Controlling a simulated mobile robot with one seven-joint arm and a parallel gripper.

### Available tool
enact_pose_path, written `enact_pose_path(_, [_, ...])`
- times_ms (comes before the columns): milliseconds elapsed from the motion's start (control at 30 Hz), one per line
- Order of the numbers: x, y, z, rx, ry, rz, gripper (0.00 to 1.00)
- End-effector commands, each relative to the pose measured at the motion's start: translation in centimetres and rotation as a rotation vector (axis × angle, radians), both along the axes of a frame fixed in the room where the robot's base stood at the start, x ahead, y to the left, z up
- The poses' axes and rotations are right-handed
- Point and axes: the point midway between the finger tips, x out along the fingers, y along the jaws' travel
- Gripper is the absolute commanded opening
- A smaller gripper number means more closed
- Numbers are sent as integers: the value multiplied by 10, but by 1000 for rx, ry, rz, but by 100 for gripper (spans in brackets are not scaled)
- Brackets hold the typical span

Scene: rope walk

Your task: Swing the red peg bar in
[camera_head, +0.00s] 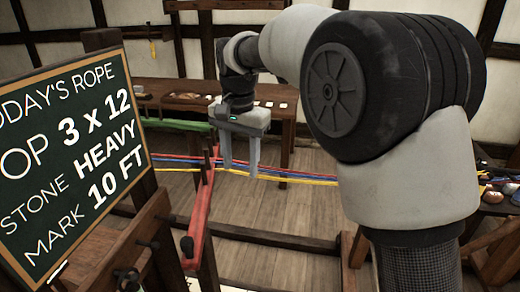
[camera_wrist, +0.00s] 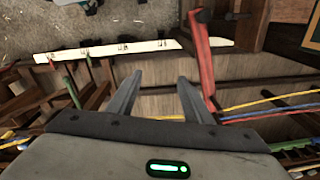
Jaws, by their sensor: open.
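The red peg bar (camera_head: 199,220) runs lengthwise from the near wooden frame toward the ropes in the head view, just left of my gripper (camera_head: 241,170). My gripper points down with its two fingers apart and nothing between them. In the wrist view the red peg bar (camera_wrist: 203,58) lies to the right of my open gripper (camera_wrist: 160,76), close to the right finger but seemingly apart from it. How their heights compare I cannot tell.
Blue, red and yellow ropes (camera_head: 295,174) stretch across behind the bar. A green bar (camera_head: 180,125) lies farther back left. A chalkboard (camera_head: 75,160) stands at left. A white marked strip (camera_wrist: 130,48) shows in the wrist view. A wooden bench (camera_head: 180,88) stands behind.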

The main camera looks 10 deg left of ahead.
Motion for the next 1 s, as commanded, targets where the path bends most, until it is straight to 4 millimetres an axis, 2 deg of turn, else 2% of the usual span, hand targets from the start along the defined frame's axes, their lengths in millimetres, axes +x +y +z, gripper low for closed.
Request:
enact_pose_path(100, [-5, -18, 18, 8, -21, 12, 46])
enact_pose_path(400, [-15, -46, 37, 15, -54, 38, 46])
enact_pose_path(1000, [-17, -50, 39, 16, -56, 42, 46])
